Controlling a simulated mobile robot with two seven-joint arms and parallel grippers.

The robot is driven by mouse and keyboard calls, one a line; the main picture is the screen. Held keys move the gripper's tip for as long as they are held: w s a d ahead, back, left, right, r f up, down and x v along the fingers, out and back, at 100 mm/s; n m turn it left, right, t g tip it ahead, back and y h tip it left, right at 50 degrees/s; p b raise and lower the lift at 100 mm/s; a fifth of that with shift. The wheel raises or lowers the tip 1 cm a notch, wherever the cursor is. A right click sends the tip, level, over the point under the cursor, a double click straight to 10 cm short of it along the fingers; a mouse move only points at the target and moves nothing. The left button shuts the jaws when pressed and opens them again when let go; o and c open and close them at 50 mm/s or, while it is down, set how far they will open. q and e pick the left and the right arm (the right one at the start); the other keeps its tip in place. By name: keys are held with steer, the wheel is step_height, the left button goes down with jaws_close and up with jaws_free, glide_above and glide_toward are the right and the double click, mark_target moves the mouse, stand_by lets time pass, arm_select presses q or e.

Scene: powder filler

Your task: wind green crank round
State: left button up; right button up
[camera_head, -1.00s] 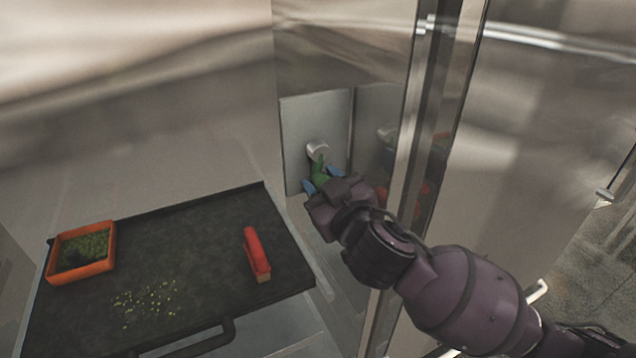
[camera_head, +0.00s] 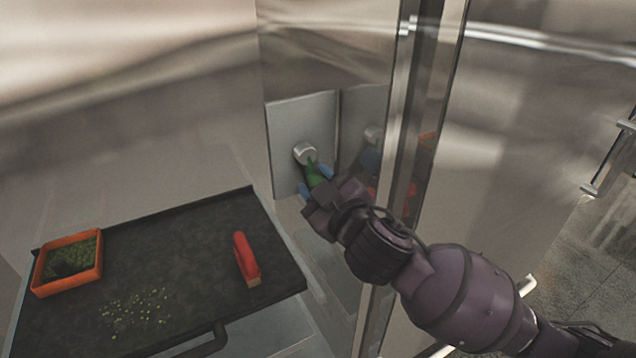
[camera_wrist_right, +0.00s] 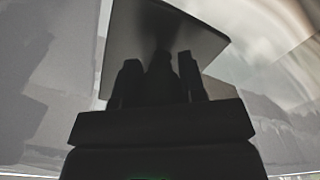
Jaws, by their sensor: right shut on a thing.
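The green crank (camera_head: 314,176) hangs from a round silver hub (camera_head: 305,153) on a grey plate (camera_head: 290,122) on the metal wall. My right gripper (camera_head: 317,186) has a blue-tipped finger on each side of the crank and is shut on it. The crank points down and slightly right from the hub. In the right wrist view the gripper (camera_wrist_right: 160,88) is a dark silhouette, with the dark crank (camera_wrist_right: 161,70) between the fingers and the plate (camera_wrist_right: 165,35) behind. My left gripper is not in view.
A dark tray (camera_head: 190,250) with a front handle is at lower left. It carries an orange box (camera_head: 67,284) of green bits, a red-handled brush (camera_head: 246,258) and scattered yellow-green grains (camera_head: 135,310). A metal door edge (camera_head: 397,180) stands close beside my right arm.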

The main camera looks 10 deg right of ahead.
steer(key=o, duration=0.9)
steer(key=b+v, duration=0.1)
steer(key=v, duration=1)
steer(key=shift+b, duration=0.4)
